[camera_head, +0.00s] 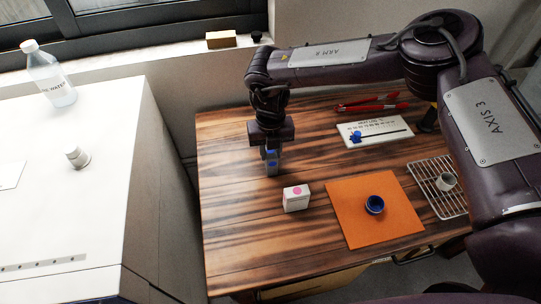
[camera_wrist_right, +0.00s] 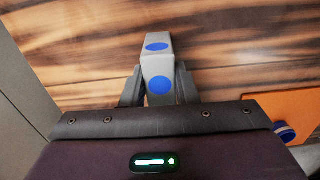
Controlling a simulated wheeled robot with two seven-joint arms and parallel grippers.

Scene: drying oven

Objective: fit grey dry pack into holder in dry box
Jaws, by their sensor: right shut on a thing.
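The grey dry pack (camera_wrist_right: 157,66) is a small grey block with blue round spots in the right wrist view. My right gripper (camera_wrist_right: 158,92) is shut on it, one finger on each side. In the head view the right gripper (camera_head: 270,150) points down over the left part of the wooden table, and the grey pack (camera_head: 271,168) shows below its fingers. I cannot tell whether the pack touches the table. The white dry box (camera_head: 75,190) stands at the left; its holder is not visible. My left gripper is not in view.
A white box with a pink dot (camera_head: 296,199) stands close to the right gripper. An orange mat (camera_head: 345,225) bears a blue-rimmed cup (camera_head: 374,204). A wire rack (camera_head: 425,173), white board (camera_head: 376,133) and red tool (camera_head: 372,103) lie further right.

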